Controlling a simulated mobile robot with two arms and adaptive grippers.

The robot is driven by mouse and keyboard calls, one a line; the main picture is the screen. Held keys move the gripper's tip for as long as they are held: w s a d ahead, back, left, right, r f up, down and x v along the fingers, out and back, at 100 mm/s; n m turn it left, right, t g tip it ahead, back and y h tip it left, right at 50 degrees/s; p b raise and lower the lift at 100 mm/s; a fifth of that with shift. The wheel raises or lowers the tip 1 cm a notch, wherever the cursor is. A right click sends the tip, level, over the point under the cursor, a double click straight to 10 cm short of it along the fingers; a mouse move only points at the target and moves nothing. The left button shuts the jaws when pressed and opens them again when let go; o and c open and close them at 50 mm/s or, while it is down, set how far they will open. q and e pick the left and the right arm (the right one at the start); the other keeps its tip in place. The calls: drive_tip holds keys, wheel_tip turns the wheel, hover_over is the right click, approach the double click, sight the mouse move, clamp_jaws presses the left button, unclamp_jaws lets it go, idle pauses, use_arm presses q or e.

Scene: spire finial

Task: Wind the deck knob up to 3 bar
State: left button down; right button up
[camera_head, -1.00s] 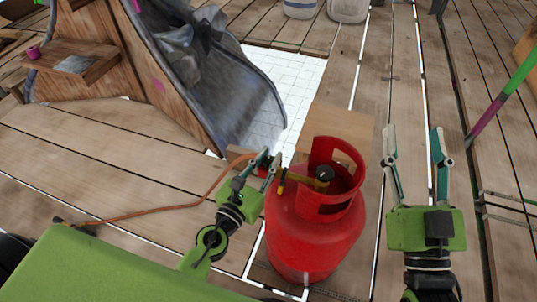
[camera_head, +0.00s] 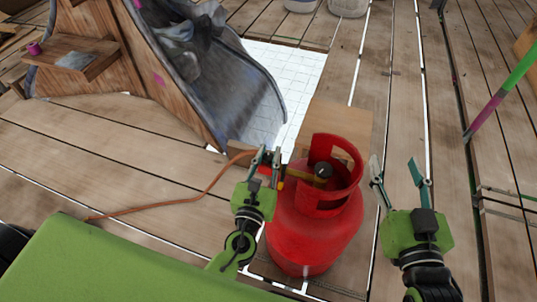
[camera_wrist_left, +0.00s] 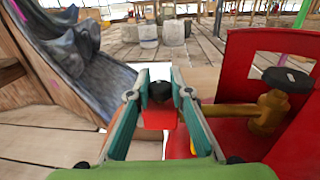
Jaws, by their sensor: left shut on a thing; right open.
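My left gripper (camera_head: 266,156) is at the left side of the red gas cylinder (camera_head: 308,240). In the left wrist view its two fingers (camera_wrist_left: 160,84) are shut around a small black knob (camera_wrist_left: 159,91) above a red regulator body (camera_wrist_left: 158,118). The brass valve (camera_wrist_left: 266,112) with its black handwheel (camera_wrist_left: 288,79) stands right of the fingers, inside the red collar (camera_wrist_left: 232,75). The head view shows the handwheel (camera_head: 322,171) too. No pressure reading is legible. My right gripper (camera_head: 396,166) is open and empty, right of the cylinder.
An orange hose (camera_head: 170,202) runs left from the regulator over the plank deck. A wooden structure with a grey draped sheet (camera_head: 235,85) stands at the back left. A brown board (camera_head: 345,122) lies behind the cylinder. A green and purple pole (camera_head: 500,95) leans at the right.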

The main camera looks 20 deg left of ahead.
use_arm(q)
drive_tip(key=shift+f, duration=0.1)
drive_tip(key=c, duration=1.8)
unclamp_jaws()
drive_tip(key=shift+s, duration=0.15)
drive_tip(key=s, duration=1.1)
drive_tip(key=shift+s+d, duration=0.4)
